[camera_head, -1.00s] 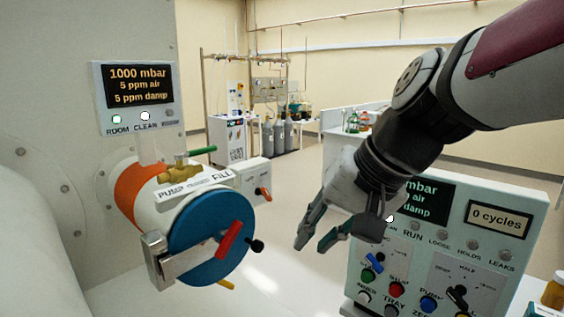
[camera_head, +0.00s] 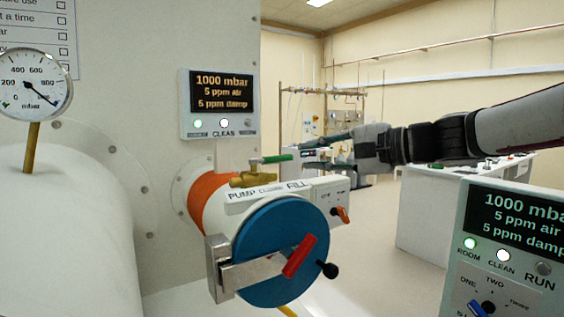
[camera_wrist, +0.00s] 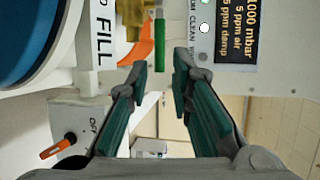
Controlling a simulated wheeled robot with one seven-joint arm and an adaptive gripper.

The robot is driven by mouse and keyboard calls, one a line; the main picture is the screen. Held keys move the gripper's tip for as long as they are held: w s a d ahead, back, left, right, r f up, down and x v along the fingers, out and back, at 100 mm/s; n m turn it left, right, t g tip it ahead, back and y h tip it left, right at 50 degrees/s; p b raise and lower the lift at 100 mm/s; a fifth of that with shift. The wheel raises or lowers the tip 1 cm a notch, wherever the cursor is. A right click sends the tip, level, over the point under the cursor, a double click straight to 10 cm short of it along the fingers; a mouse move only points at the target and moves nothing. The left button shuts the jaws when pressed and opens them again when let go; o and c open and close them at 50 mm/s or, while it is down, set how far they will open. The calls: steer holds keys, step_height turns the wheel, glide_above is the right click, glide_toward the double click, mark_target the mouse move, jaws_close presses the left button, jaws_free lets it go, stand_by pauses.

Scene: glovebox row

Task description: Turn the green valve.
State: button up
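The green valve is a green lever handle (camera_head: 277,158) on a brass body (camera_head: 248,179), on top of the white cylinder with the blue round door. The lever lies about level and points right, over the middle of the PUMP–CLOSED–FILL label (camera_head: 268,190). My gripper (camera_head: 306,155) comes from the right, with its fingers towards the lever's free end. In the wrist view, my gripper (camera_wrist: 160,65) is open, and the green handle (camera_wrist: 160,45) shows between its two teal-padded fingertips. I cannot tell whether either finger touches it.
The blue door (camera_head: 275,250) with a red handle (camera_head: 299,256) is below. A display (camera_head: 222,103) is mounted behind the valve. A control panel (camera_head: 510,255) stands at the lower right.

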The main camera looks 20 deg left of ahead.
mark_target(282, 159)
steer(key=x, duration=0.9)
jaws_close()
steer(key=shift+f, duration=0.1)
